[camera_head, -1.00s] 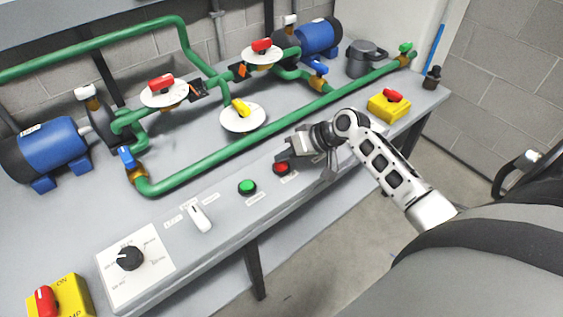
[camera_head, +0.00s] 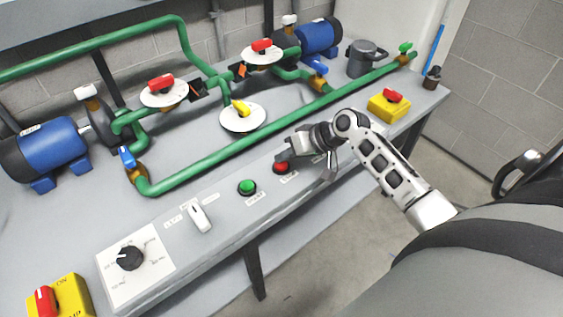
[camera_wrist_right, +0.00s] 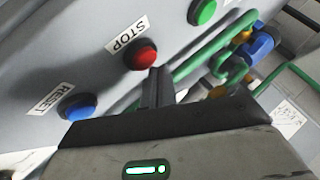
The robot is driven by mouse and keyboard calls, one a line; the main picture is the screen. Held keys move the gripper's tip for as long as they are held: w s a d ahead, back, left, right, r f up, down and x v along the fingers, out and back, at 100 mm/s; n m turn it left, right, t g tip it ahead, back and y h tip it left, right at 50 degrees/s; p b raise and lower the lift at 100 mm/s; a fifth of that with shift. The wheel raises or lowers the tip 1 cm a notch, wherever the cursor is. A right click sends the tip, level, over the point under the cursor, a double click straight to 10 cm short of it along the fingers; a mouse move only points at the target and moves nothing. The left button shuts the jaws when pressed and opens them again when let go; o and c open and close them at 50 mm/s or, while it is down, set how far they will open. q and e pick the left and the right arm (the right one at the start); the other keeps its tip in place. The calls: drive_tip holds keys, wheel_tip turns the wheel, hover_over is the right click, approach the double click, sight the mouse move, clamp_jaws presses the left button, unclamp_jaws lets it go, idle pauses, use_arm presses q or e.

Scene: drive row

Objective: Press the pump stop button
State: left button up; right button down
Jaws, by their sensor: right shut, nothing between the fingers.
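The red stop button (camera_head: 281,168) is on the sloped front panel of the bench, to the right of the green button (camera_head: 247,187). In the right wrist view the red button (camera_wrist_right: 141,55) sits beside a STOP label (camera_wrist_right: 127,34). My right gripper (camera_head: 285,155) is shut and empty, just behind and above the red button in the head view. In the wrist view its fingertips (camera_wrist_right: 158,72) are close beside the button's edge; I cannot tell whether they touch it. My left gripper is not in view.
A blue button (camera_wrist_right: 77,107) with a RESET label lies near the red one. A white lever switch (camera_head: 200,217) and black dial (camera_head: 130,257) are farther left on the panel. A green pipe (camera_head: 235,148) runs behind the buttons. A yellow switch box (camera_head: 388,108) stands at right.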

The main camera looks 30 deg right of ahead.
sight(285, 165)
drive_tip(key=shift+f, duration=0.55)
idle(0.4)
drive_tip(key=shift+r+p, duration=0.5)
drive_tip(key=shift+r, duration=0.05)
wheel_tip(285, 165, up, 4)
drive_tip(key=p, duration=0.3)
drive_tip(key=shift+f, duration=0.1)
drive_tip(key=shift+r+p, duration=0.4)
drive_tip(key=shift+r, duration=0.75)
